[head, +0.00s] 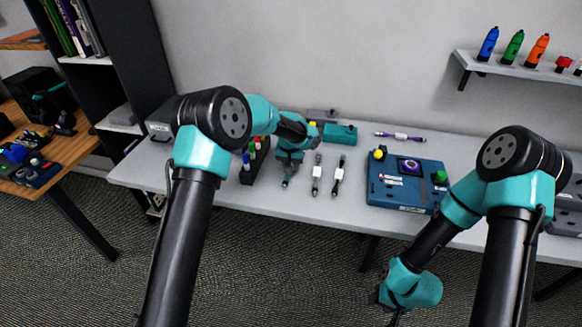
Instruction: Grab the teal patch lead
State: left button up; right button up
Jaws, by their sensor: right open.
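I cannot make out the teal patch lead for certain. My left gripper (287,170) points down over the table, left of two pale leads with dark ends, a left one (317,175) and a right one (338,176). A small grey end shows just below it, and I cannot tell whether that is part of a lead or of the gripper. Its jaws are too small and covered to read. My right gripper (384,303) is open, low in front of the table's front edge, away from the leads.
A purple lead (400,136) lies at the back of the table (245,202). A blue device box (405,184) with a round display sits to the right. A teal box (340,133) is at the back, and a dark holder (254,162) with coloured items stands left of my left gripper.

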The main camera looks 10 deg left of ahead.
pick_arm(q)
jog(key=shift+c, duration=1.2)
jog(key=shift+r, duration=0.5)
notch_tip(320, 180, up, 3)
jog(key=shift+f, duration=0.15)
jog(key=s, duration=0.5)
jog(key=s+d+r, duration=0.1)
jog(key=s, duration=0.4)
jog(key=s+d, duration=0.1)
jog(key=s, duration=0.4)
jog(key=shift+s+r, duration=0.15)
jog(key=shift+s, duration=0.05)
jog(key=shift+s+d, duration=0.1)
jog(key=shift+s, duration=0.15)
